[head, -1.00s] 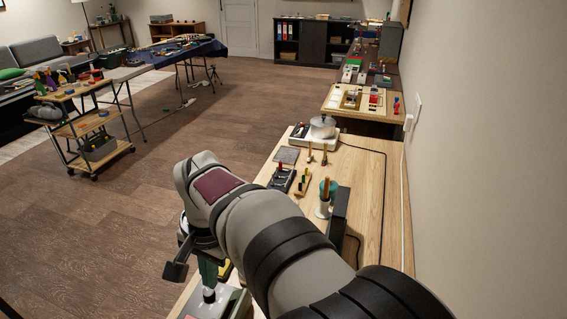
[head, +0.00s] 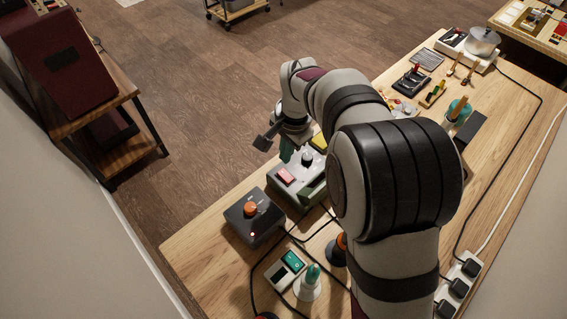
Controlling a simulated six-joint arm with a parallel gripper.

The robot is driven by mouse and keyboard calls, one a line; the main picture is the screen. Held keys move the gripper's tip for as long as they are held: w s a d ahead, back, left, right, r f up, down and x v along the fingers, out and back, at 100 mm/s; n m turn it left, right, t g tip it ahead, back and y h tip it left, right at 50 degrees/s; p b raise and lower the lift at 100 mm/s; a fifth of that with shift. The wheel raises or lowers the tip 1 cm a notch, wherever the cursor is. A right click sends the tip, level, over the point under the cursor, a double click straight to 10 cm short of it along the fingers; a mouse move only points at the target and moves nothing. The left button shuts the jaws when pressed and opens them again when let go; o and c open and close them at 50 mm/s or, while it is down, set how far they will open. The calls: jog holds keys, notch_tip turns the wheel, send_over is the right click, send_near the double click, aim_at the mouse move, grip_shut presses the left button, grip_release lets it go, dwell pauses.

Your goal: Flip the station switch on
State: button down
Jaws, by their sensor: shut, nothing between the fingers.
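A grey-green station box (head: 312,183) stands near the table's far left edge in the head view. Which way the rocker is tipped is too small to tell. Whether the fingertips touch the box cannot be told. My arm hides the right part of the box.
A dark box with an orange knob (head: 250,209) and a small lit lamp stands left of the station. Cables cross the table. A power strip (head: 458,283) lies at right.

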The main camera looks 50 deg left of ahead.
aim_at(282, 172)
jog(key=f, duration=0.6)
jog(key=shift+a, duration=0.4)
jog(key=shift+a+f, duration=0.1)
jog(key=shift+f, duration=0.15)
jog(key=shift+d+r, duration=0.2)
jog(key=shift+d, duration=0.6)
